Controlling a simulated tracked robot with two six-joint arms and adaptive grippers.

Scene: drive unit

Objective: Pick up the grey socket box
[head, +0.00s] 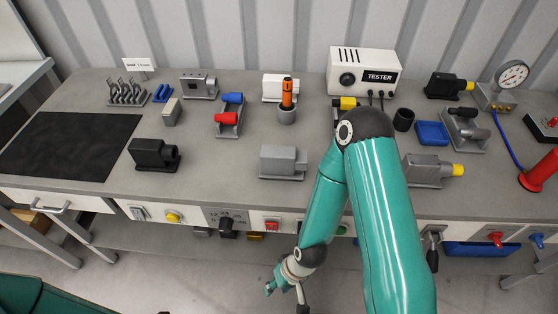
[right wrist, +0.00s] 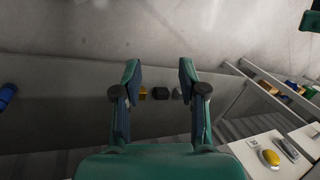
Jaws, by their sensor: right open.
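A small grey box (head: 202,232), which looks like the grey socket box, sits low under the bench front in the head view, partly hidden by the bench edge. In the right wrist view the small grey box (right wrist: 176,94) stands beyond my fingers, beside a black box (right wrist: 160,93) and a yellow one (right wrist: 143,92). My right gripper (head: 284,290) is open and empty. It hangs in front of the bench, below the worktop and to the right of the grey box, apart from it. My left gripper is not in view.
The bench worktop (head: 225,165) above carries grey and black drive units, a tester (head: 364,77) and a gauge (head: 512,75). Switches and knobs line its front, including a red button (head: 272,225). A blue bin (head: 480,248) is low at right. The floor in front is clear.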

